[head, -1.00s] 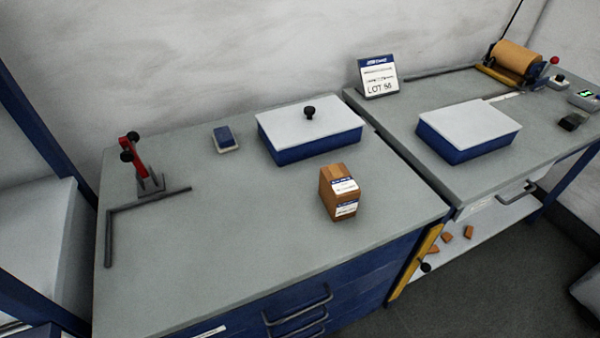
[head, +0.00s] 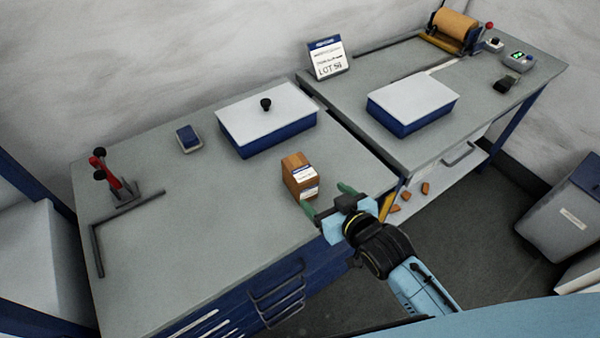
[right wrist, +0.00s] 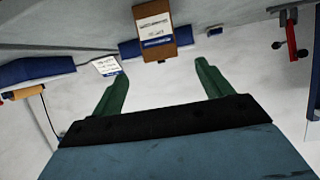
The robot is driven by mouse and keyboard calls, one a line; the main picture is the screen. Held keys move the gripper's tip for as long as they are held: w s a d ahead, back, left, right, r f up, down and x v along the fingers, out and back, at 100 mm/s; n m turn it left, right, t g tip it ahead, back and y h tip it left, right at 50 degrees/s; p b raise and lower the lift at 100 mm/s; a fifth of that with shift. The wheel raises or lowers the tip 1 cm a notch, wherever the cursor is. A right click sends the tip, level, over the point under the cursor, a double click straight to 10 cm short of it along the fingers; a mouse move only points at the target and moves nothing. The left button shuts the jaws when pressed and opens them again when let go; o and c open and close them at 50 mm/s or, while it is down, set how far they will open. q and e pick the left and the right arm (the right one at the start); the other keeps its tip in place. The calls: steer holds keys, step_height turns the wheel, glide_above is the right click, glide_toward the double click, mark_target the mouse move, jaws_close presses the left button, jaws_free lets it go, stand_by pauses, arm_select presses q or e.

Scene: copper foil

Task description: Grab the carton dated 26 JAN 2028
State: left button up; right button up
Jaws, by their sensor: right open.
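A brown carton (head: 299,175) with white and blue labels stands upright on the left grey bench (head: 190,230), near its front right part. The print on its labels is too small to read. My right gripper (head: 326,202) is open, its green fingers apart and pointing at the carton from the front right. In the right wrist view the carton (right wrist: 155,30) shows ahead of and between the two fingers (right wrist: 160,80), with nothing between them at the tips. The carton looks apart from the fingers. My left gripper is not seen.
A lidded blue box (head: 268,125) stands behind the carton, with a small blue item (head: 188,138) to its left. A red clamp (head: 115,177) stands at the left. On the right bench are another lidded box (head: 413,102), a LOT sign (head: 326,60) and a copper roll (head: 455,30).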

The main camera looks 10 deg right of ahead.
mark_target(309, 181)
steer(key=x, duration=0.8)
steer(key=shift+w+a+r+b, duration=0.1)
steer(key=shift+a+r+b, duration=0.05)
steer(key=shift+r+b, duration=0.25)
steer(key=shift+x, duration=2.65)
steer(key=shift+r, duration=0.1)
steer(key=c, duration=1.3)
